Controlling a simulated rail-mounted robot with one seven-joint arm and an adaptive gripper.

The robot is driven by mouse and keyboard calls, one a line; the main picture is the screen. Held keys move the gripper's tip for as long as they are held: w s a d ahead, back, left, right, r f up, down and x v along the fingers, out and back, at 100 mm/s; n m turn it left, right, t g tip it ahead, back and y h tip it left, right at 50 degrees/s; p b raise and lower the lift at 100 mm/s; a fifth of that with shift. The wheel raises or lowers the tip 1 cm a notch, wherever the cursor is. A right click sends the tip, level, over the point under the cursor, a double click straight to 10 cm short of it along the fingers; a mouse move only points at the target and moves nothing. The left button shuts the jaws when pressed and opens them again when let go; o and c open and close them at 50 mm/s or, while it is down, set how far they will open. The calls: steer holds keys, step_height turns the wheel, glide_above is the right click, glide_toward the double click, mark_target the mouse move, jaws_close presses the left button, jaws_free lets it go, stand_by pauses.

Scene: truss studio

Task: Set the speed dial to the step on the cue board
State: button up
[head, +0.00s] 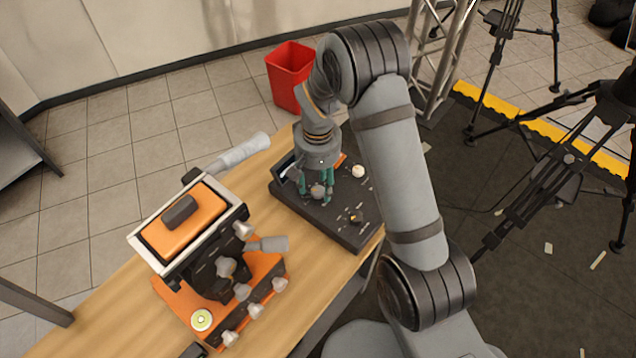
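A dark control panel (340,232) lies on the wooden table, with white marks and several controls on its top. My gripper (316,190) points down over its left part. Its teal fingers stand on either side of a round grey knob (318,191). I cannot tell whether they touch it. A small dark dial with a yellowish mark (354,217) sits nearer the panel's front right, and a whitish round knob (358,171) sits at its back right. I cannot tell which of these is the speed dial, and its step is too small to read. I cannot make out a cue board.
An orange and black device (180,224) with several grey knobs and handles stands on the wooden table (110,300), left of the panel. A red bin (290,75) is on the floor behind. Tripods (500,60) and a metal truss stand to the right.

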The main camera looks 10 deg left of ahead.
mark_target(318, 189)
step_height(318, 189, up, 12)
stand_by(0.7)
